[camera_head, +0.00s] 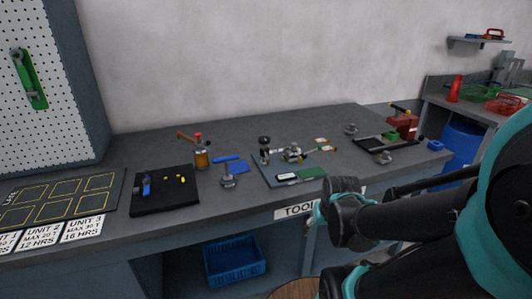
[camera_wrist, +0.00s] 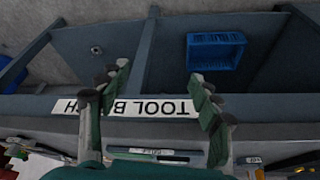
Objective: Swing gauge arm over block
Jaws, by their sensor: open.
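On the bench in the head view, a grey plate (camera_head: 262,176) carries a black-topped upright post (camera_head: 264,146) and a silver fixture (camera_head: 292,153). A thin arm reaches right from the fixture; I cannot tell surely which part is the gauge arm. A green flat piece (camera_head: 312,173) and a small white-faced box (camera_head: 287,177) lie at the plate's front; the block is too small to identify. In the wrist view my gripper (camera_wrist: 160,73) is open and empty, its fingers spread before the bench's front edge, apart from the fixture.
The "TOOL BENCH" label (camera_wrist: 178,107) shows upside down in the wrist view. A blue crate (camera_head: 234,262) sits on the lower shelf. Left of the plate are a blue-handled clamp (camera_head: 228,174) and a black tray (camera_head: 165,200). A red vise (camera_head: 403,124) stands at the right.

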